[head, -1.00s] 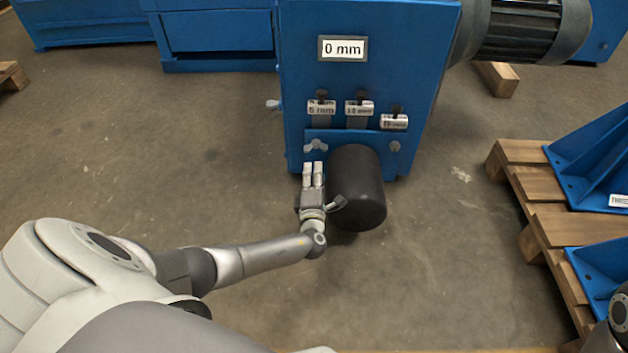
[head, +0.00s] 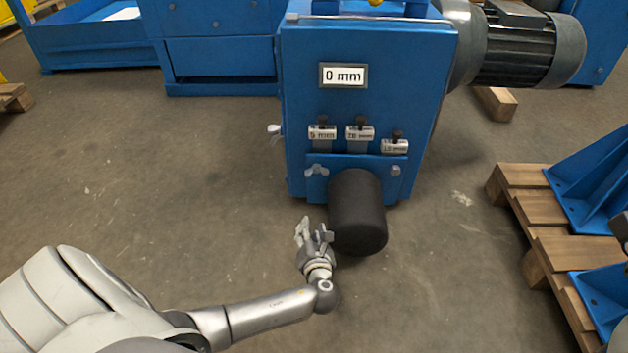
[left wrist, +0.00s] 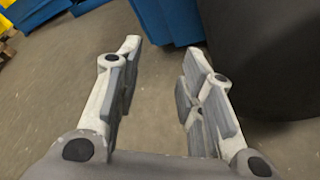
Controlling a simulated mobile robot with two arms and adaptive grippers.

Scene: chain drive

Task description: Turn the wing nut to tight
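The grey wing nut (head: 316,170) is on the left side of the blue plate at the lower front of the blue machine housing (head: 300,90). Its wings point roughly left and right. A second grey fastener (head: 396,170) is on the plate's right side. My left gripper (head: 312,230) is below the wing nut, left of the black cylinder (head: 357,215), and apart from both. In the left wrist view its fingers (left wrist: 160,65) are spread with nothing between them. The wing nut cannot be made out in that view.
The black cylinder sticks out close to my left gripper's right side, also in the left wrist view (left wrist: 265,60). Small labelled tags (head: 360,133) hang above the plate, under a "0 mm" display (head: 343,76). A wooden pallet (head: 530,210) stands at right. Floor at left is clear.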

